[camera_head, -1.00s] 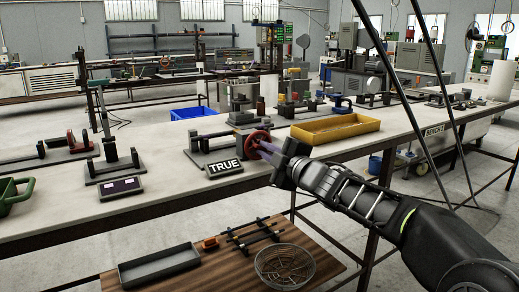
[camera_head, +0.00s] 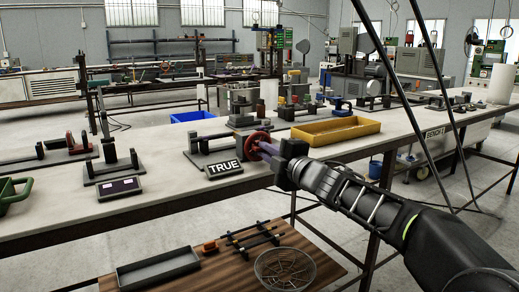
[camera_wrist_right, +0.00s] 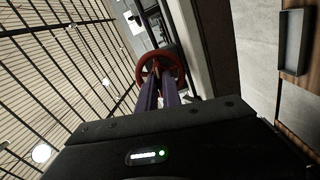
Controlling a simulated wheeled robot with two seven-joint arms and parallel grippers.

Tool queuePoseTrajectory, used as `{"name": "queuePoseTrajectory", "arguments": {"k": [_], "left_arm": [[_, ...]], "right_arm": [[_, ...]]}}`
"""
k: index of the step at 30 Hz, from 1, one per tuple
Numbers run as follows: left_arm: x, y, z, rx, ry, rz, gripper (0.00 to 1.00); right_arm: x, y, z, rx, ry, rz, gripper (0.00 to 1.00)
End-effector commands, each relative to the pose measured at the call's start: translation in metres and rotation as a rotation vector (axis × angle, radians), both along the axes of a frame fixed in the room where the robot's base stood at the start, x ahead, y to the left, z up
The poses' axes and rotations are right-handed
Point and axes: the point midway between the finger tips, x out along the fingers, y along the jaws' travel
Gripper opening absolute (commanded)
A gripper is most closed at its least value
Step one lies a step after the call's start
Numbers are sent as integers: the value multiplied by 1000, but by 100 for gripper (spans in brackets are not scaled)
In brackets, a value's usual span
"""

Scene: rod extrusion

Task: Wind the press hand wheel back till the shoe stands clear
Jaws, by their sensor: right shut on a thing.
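The press hand wheel (camera_head: 257,143) is a red ring at the right end of a dark bench press (camera_head: 208,150), behind a sign reading TRUE (camera_head: 224,168). My right gripper (camera_head: 266,149) reaches it from the right, with its purple fingers shut on the wheel. In the right wrist view the red wheel (camera_wrist_right: 160,68) stands upright at the tips of the two fingers (camera_wrist_right: 158,80). The fingers cover part of the wheel. The shoe is too small to make out in these views. My left gripper is not in view.
A yellow tray (camera_head: 336,131) stands on the bench right of the wheel. A blue bin (camera_head: 192,116) is behind. A small display box (camera_head: 119,187) sits left of the sign. Below, a wooden table holds a grey tray (camera_head: 158,268) and a round wire basket (camera_head: 285,268).

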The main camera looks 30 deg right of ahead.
Motion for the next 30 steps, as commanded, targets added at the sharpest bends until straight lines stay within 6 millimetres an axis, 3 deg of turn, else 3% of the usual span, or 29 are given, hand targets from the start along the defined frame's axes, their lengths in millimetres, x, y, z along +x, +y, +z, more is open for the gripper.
{"name": "queuePoseTrajectory", "arguments": {"k": [30], "left_arm": [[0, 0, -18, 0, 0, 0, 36]], "right_arm": [[0, 0, 1, -350, 7, 0, 0]]}}
